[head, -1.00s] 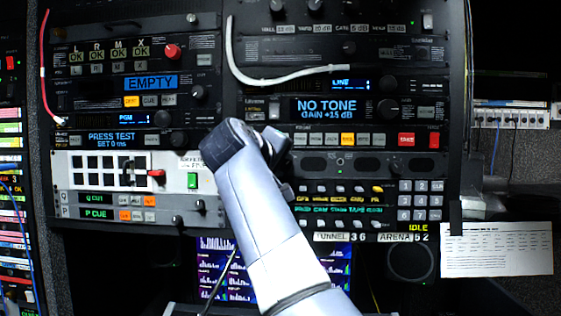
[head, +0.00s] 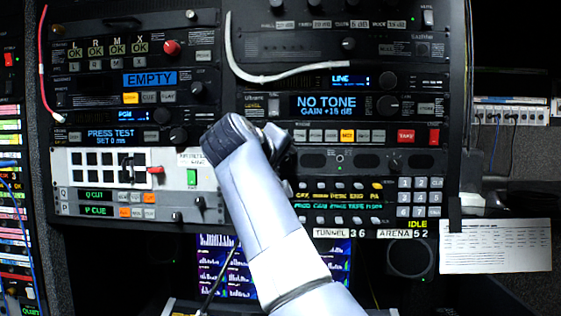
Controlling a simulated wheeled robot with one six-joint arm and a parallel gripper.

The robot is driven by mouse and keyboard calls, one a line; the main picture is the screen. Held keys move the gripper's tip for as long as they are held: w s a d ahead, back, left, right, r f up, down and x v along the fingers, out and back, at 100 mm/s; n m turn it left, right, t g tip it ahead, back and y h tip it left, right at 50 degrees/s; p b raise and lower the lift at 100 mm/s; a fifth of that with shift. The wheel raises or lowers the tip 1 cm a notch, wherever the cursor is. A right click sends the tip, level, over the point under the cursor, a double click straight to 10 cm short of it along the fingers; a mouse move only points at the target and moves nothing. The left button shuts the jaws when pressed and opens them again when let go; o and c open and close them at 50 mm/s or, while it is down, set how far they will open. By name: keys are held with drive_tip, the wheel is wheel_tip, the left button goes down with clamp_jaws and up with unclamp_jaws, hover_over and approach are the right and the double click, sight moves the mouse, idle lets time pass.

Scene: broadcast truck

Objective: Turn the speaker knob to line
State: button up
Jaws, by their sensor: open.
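The rack holds several dark knobs, and I cannot read a speaker label on any of them. A dark knob (head: 395,160) sits at the right end of the panel with dark oval grilles (head: 313,160), which looks like a speaker panel. Its pointer and any line mark are too small to read. Another knob (head: 388,81) is beside a small blue display reading LINE (head: 342,81). My gripper (head: 277,139) is open in front of the rack, left of the grilles. My arm hides most of it, and it appears apart from both knobs.
A white cable (head: 285,77) loops across the upper right rack. Lit buttons (head: 347,137) and a red TAKE button (head: 406,136) are above the grilles. A grey keypad (head: 419,197) is below right. A paper sheet (head: 495,246) hangs at the right.

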drive_tip(key=shift+s, duration=0.1)
drive_tip(key=b+v, duration=0.2)
drive_tip(key=v, duration=0.8)
drive_tip(key=shift+s, duration=0.3)
drive_tip(key=shift+w+a+r, duration=0.1)
drive_tip(key=shift+a, duration=0.05)
drive_tip(key=p+x, duration=0.2)
drive_tip(key=x, duration=0.9)
drive_tip(key=shift+s, duration=0.2)
